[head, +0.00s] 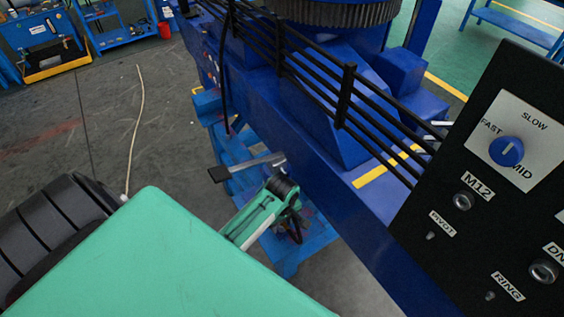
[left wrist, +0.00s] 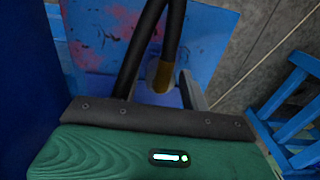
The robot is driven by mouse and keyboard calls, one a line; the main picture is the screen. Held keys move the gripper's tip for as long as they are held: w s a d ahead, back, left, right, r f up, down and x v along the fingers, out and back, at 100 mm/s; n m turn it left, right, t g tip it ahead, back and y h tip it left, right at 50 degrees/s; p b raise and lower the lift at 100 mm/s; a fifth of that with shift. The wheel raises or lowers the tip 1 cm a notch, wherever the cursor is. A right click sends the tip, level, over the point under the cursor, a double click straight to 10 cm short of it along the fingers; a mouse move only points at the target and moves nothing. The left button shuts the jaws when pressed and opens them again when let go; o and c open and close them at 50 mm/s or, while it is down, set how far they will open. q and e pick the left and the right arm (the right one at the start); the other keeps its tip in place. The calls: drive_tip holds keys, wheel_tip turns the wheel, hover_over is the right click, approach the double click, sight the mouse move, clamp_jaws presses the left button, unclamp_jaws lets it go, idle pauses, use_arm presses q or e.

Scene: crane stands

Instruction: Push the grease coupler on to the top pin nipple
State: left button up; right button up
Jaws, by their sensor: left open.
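My left gripper (head: 290,208) is in front of the blue crane stand (head: 323,177), low at the middle of the head view, with its fingers apart. In the left wrist view, a black hose (left wrist: 174,35) comes down from the top edge. It ends in a brass-coloured piece, perhaps the grease coupler (left wrist: 160,76), which appears between the fingers; I cannot tell whether they touch it. A grey bar with a black end (head: 245,165) shows beside the gripper in the head view. I cannot make out the top pin nipple. My right gripper is not in view.
A black control panel (head: 475,190) with a blue knob stands close at the right. Black rails (head: 347,95) run along the blue stand. Blue scuffed steps (head: 240,160) are below. A pale hose (head: 138,120) lies on open grey floor at the left.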

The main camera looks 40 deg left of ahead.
use_arm(q)
drive_tip(key=c, duration=0.9)
drive_tip(key=shift+r, duration=2.25)
